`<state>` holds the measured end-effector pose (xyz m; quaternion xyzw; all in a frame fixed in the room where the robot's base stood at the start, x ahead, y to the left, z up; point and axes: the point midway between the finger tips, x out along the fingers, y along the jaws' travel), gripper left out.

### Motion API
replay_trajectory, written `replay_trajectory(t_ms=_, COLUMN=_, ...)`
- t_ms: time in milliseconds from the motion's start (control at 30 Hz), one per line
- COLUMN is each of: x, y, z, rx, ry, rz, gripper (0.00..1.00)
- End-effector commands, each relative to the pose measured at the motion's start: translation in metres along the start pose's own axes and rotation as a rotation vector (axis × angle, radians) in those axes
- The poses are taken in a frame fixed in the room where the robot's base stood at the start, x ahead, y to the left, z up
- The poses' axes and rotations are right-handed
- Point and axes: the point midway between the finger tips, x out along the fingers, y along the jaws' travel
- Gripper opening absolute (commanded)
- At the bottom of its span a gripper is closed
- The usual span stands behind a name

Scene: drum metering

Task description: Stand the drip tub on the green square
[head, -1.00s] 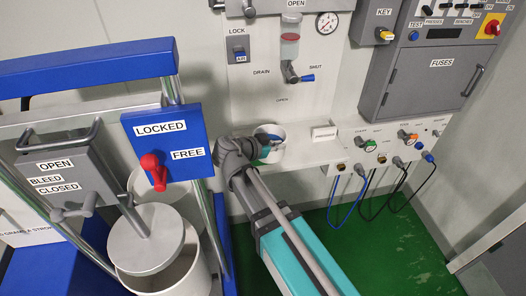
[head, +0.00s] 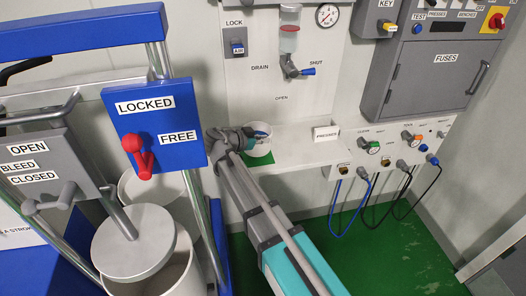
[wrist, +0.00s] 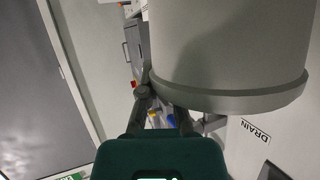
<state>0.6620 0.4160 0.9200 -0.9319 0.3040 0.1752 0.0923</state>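The drip tub (head: 262,149) is a small white round tub at the left end of the white shelf in the head view. The green square (head: 262,160) shows just below and in front of it, partly hidden by the tub and my arm. I cannot tell whether the tub touches the shelf or hangs slightly above it. My gripper (head: 249,137) is at the tub's left rim. In the wrist view the tub (wrist: 228,50) fills the upper right, its rim downward in the picture. My gripper's fingers (wrist: 164,106) close on that rim, one finger partly hidden behind it.
The white shelf (head: 297,152) has a labelled block (head: 325,133) to the right of the tub. Cables (head: 345,210) hang from the front panel. The blue locking plate (head: 160,130) and press frame stand close on the left.

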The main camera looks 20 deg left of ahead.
Motion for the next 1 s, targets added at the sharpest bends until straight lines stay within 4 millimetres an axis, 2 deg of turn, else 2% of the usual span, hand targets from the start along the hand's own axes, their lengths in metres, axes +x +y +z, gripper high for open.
replay_trajectory(t_ms=467, x=0.002, y=-0.003, z=0.003, rx=0.000, ry=0.001, rz=0.000, gripper=0.00)
replay_trajectory(t_ms=633, x=0.008, y=-0.010, z=0.013, rx=0.000, ry=0.001, rz=-0.001, gripper=0.00)
replay_trajectory(t_ms=1000, x=0.017, y=-0.006, z=0.037, rx=0.000, ry=0.001, rz=-0.001, gripper=0.00)
